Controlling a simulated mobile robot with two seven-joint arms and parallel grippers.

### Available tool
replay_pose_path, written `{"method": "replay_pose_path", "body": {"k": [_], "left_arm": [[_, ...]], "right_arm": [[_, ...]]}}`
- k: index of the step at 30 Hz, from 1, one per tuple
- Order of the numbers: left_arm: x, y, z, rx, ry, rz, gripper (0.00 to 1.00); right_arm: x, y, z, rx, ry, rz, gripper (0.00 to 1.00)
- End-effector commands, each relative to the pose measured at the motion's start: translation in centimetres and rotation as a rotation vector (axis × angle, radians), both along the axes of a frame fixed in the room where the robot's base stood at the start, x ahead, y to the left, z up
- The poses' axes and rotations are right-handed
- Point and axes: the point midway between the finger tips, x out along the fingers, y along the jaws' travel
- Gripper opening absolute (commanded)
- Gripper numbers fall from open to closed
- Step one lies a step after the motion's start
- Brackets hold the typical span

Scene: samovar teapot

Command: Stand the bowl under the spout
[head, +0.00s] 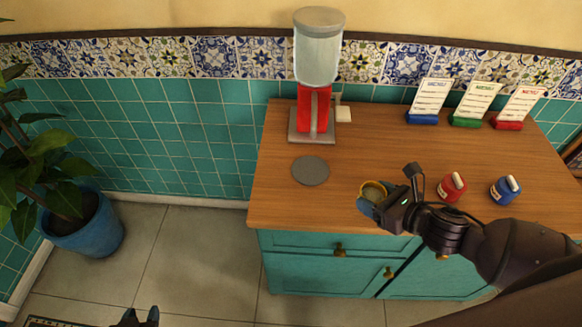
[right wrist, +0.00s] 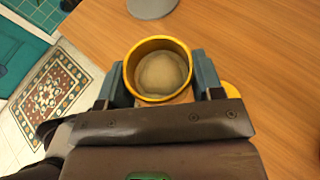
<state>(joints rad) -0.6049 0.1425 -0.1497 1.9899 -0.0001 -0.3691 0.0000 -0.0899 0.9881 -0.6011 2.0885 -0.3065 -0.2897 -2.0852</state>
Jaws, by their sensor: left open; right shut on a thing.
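The bowl (head: 374,190) has a yellow rim and is near the counter's front edge in the head view. My right gripper (head: 369,202) is shut on it. In the right wrist view the bowl (right wrist: 159,45) sits upright between the two fingers, with a pale rounded surface inside. Whether its base touches the counter I cannot tell. The dispenser (head: 314,110) stands at the back left of the counter, with a clear tank, grey lid and red body; its spout is too small to make out. My left gripper (head: 138,317) is open and empty at the bottom edge, over the floor.
A flat grey disc (head: 310,170) lies on the wooden counter (head: 400,140) in front of the dispenser. A red jar (head: 452,186) and a blue jar (head: 504,190) stand right of my right gripper. Several cards in coloured stands line the back. A potted plant (head: 85,225) stands left.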

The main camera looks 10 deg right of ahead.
Motion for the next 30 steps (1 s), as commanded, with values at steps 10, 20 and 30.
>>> {"method": "replay_pose_path", "body": {"k": [10, 20, 30], "left_arm": [[-0.1, 0.0, 0.0, 0.0, 0.001, 0.0, 0.43], [0.3, -0.1, 0.0, -0.001, -0.005, -0.002, 0.43], [0.3, -0.1, -0.4, -0.001, -0.003, -0.003, 0.43]], "right_arm": [[1.7, 1.6, -0.1, 0.004, -0.004, 0.012, 0.22], [7.4, 4.8, -0.1, 0.005, -0.004, 0.012, 0.22], [13.4, 8.1, -0.2, 0.005, -0.001, 0.01, 0.22]]}}
